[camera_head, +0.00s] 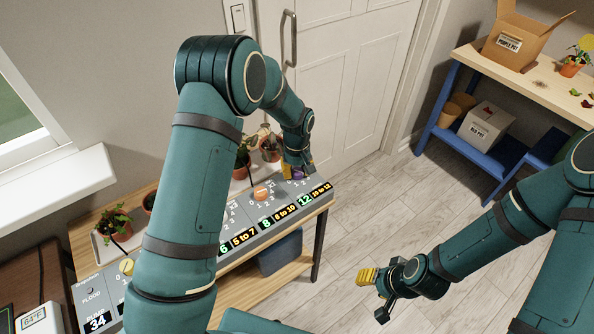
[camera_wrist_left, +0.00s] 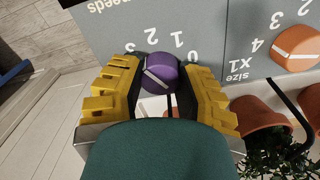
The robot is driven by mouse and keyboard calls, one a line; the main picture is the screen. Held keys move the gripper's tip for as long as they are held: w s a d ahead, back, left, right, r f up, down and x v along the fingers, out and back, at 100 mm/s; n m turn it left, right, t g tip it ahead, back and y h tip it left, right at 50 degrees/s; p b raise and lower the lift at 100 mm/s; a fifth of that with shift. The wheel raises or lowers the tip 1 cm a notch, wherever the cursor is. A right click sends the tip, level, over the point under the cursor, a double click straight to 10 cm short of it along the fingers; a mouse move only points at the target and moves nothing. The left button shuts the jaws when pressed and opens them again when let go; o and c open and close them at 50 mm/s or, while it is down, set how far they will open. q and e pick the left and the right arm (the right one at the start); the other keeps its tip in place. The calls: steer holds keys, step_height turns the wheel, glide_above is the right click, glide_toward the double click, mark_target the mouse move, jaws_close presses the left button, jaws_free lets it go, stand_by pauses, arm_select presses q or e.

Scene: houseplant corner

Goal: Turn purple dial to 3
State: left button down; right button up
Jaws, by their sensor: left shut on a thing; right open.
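The purple dial (camera_wrist_left: 160,73) sits on a grey panel, with a white pointer line across its face. Numbers 0, 1 and 2 show beside it in the left wrist view; a 3 beside it is not clear there, and I cannot tell which number the line marks. In the head view the purple dial (camera_head: 297,173) is mostly covered by my left gripper (camera_head: 299,170). My left gripper (camera_wrist_left: 168,90) has its yellow fingers on both sides of the dial and is shut on it. My right gripper (camera_head: 375,295) is open and empty above the floor, away from the panel.
An orange dial (camera_wrist_left: 298,47) is next to the purple one. Potted plants (camera_head: 270,148) stand close behind the panel (camera_head: 262,238). A yellow dial (camera_head: 127,267) is at its left end. A blue bench (camera_head: 470,140) with boxes stands at the right; open floor lies between.

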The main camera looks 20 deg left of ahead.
mark_target(297, 171)
arm_select(q)
steer(key=shift+s+f+n, duration=0.1)
steer(key=shift+n, duration=0.4)
stand_by(0.3)
steer(key=c, duration=0.5)
jaws_free()
step_height(297, 171, up, 12)
steer(key=shift+r, duration=0.1)
stand_by(0.3)
